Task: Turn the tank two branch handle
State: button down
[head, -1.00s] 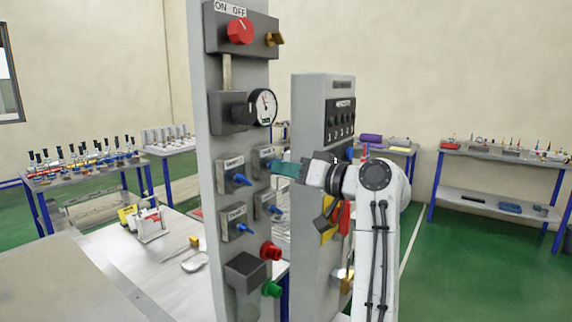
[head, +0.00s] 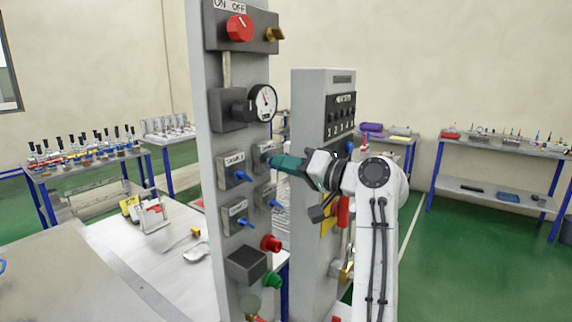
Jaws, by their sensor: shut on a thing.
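The grey upright panel (head: 207,120) carries several small valve boxes with blue lever handles. The upper right valve box (head: 263,151) is partly covered by my gripper (head: 277,163). My gripper's teal fingers reach in from the right and are shut on this box's handle, which they hide. The upper left box has a blue handle (head: 242,176) pointing right and down. The lower right handle (head: 274,203) and lower left handle (head: 245,223) also point right and down. The labels are too small to read surely, so I cannot tell which one is tank two.
A red knob (head: 239,28) and a round gauge (head: 263,103) sit higher on the panel. Red (head: 271,243) and green (head: 272,281) buttons sit lower. A second grey column (head: 309,130) stands close behind my gripper. Benches stand along the walls.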

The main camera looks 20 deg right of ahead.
jog(key=shift+f, duration=0.1)
jog(key=c, duration=1.3)
grip_release()
jog(key=shift+d, duration=0.1)
jog(key=b+v, duration=0.3)
jog(key=v, duration=0.7)
jog(key=shift+s+d, duration=0.2)
jog(key=shift+s, duration=0.15)
